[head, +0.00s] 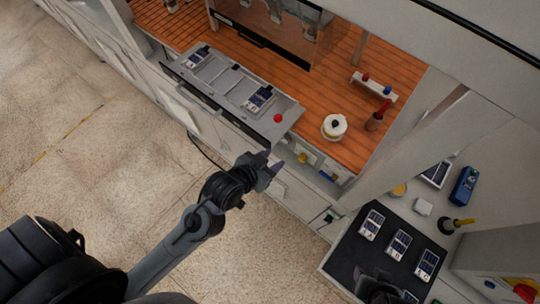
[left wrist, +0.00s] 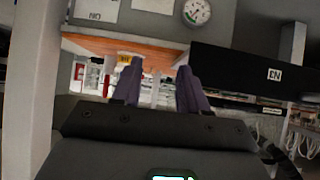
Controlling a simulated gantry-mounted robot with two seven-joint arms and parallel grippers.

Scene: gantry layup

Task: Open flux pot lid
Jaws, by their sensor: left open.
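The flux pot (head: 334,130) is a small round white pot on the orange wooden worktop, right of centre in the head view. A dark knob (head: 336,124) sits on its top, and the lid looks closed. My left gripper (head: 273,166) is open and empty, in front of the bench edge, below and left of the pot and well apart from it. In the left wrist view its two purple fingers (left wrist: 160,82) stand apart with nothing between them; I cannot make out the pot there. A dark shape at the head view's bottom edge (head: 378,289) seems to be my right gripper, its jaws unclear.
A grey tray (head: 225,80) with dark panels and a red button (head: 278,118) lies left of the pot. A brown cup (head: 375,122) with a red-handled tool and a small white rack (head: 374,86) stand beside it. A dark mat (head: 345,255) holds several panels.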

